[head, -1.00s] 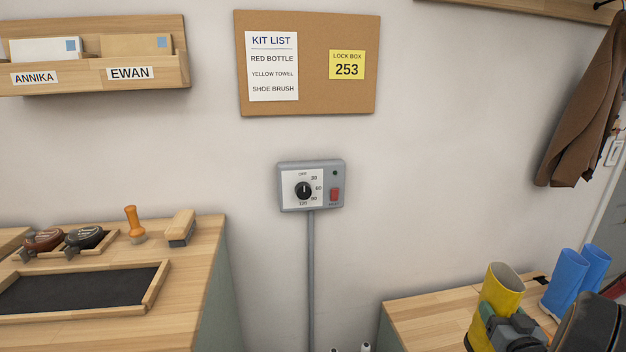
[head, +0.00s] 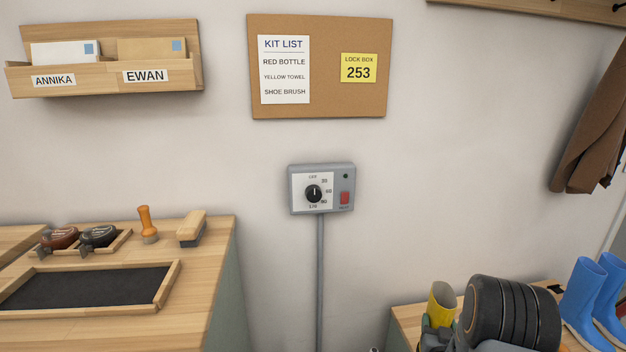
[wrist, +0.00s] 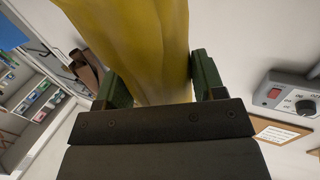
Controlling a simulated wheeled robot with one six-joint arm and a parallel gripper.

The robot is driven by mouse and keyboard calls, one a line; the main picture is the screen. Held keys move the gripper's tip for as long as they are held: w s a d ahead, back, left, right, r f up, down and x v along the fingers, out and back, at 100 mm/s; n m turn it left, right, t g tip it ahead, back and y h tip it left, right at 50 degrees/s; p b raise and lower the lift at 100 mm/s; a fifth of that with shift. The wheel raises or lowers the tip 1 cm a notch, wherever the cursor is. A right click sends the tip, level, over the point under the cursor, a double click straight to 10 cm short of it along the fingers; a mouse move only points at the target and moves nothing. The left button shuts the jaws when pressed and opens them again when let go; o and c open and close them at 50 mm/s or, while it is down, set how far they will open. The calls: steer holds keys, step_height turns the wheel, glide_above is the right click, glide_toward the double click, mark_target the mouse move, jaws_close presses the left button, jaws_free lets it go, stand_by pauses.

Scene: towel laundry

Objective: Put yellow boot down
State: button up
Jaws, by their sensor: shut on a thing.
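The yellow boot (head: 441,303) shows at the lower right of the head view, in front of the right wooden bench; only its upper part is visible. In the wrist view the yellow boot (wrist: 140,45) fills the space between the two green fingers. My gripper (wrist: 152,80) is shut on it. In the head view my gripper (head: 434,335) is partly hidden by my dark arm links. The boot's foot is out of sight, so I cannot tell whether it touches anything.
Blue boots (head: 592,295) stand on the right bench (head: 405,318). The left bench (head: 210,290) holds a black-lined tray (head: 170,283), shoe polish tins (head: 98,236), an orange-handled tool (head: 147,225) and a brush (head: 192,228). A timer box (head: 321,189) hangs on the wall.

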steer(key=a+f+n+y, duration=0.25)
steer(key=a+f, duration=0.25)
steer(key=a, duration=0.4)
steer(key=a+f+n+y, duration=0.1)
steer(key=a+f+y, duration=0.25)
steer(key=a, duration=0.55)
steer(key=s+r+p, duration=0.3)
steer(key=r+p, duration=1.8)
steer(key=r, duration=0.2)
steer(key=shift+s+t+h+p, duration=0.2)
steer(key=shift+t+h+p, duration=0.15)
steer(key=shift+t+h, duration=0.05)
steer(key=shift+d, duration=0.1)
